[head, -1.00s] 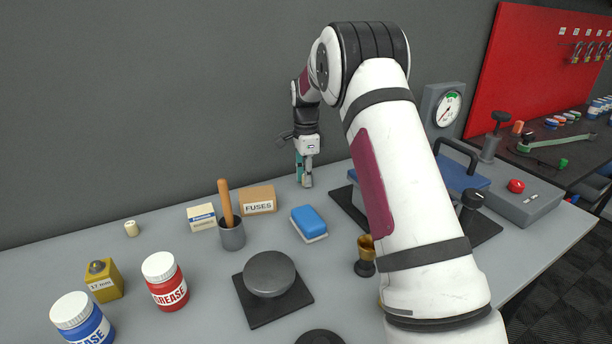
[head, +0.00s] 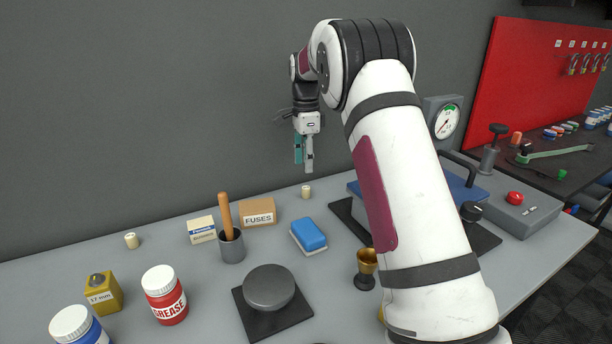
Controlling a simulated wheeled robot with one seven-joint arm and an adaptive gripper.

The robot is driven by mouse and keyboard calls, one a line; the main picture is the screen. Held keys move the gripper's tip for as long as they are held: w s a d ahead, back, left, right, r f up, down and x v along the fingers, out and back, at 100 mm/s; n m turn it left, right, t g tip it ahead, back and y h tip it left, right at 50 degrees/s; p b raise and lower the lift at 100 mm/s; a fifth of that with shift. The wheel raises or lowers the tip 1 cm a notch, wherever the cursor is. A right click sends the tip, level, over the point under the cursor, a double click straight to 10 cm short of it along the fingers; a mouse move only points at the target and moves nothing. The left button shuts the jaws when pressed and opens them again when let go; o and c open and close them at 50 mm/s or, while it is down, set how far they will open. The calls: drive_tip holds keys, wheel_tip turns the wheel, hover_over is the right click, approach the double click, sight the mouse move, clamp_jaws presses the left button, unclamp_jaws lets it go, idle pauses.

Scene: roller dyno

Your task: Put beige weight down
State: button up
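A small beige weight (head: 306,192) stands upright on the grey bench near its back edge, to the right of the fuses box. A second small beige cylinder (head: 131,241) stands at the back left. My gripper (head: 304,162) points down above the first weight, clear of it, with nothing held between its fingers. Its teal finger and grey finger show side by side with a narrow gap between them. The gripper looks open, though it is small in view.
Near the weight are the fuses box (head: 258,212), a blue-and-white sponge (head: 308,236) and a grey cup (head: 231,248) with a wooden handle. A round dark pad (head: 269,287), a red grease jar (head: 165,295) and a brass cup (head: 367,262) stand nearer. A blue-topped device (head: 465,180) stands right.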

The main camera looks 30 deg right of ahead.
drive_tip(key=shift+r, duration=1.55)
drive_tip(key=s+a+r+n, duration=0.3)
drive_tip(key=s+a+r, duration=0.1)
drive_tip(key=s, duration=0.4)
drive_tip(key=s+a+r+n+t, duration=0.1)
drive_tip(key=s+a+r+n, duration=0.25)
drive_tip(key=s, duration=0.35)
drive_tip(key=s+a+r+n, duration=0.4)
drive_tip(key=s+r, duration=0.1)
drive_tip(key=s, duration=0.3)
drive_tip(key=s+a+f+n, duration=0.1)
drive_tip(key=s+f+n, duration=0.2)
drive_tip(key=s, duration=0.5)
drive_tip(key=s+a+f+n, duration=0.2)
drive_tip(key=s+f+n, duration=0.1)
drive_tip(key=s, duration=0.5)
drive_tip(key=s+a+f+n+t, duration=0.1)
drive_tip(key=s+f+n, duration=0.2)
drive_tip(key=s, duration=0.5)
drive_tip(key=shift+a+f+n, duration=0.15)
drive_tip(key=shift+a+n, duration=0.2)
drive_tip(key=shift+a, duration=0.05)
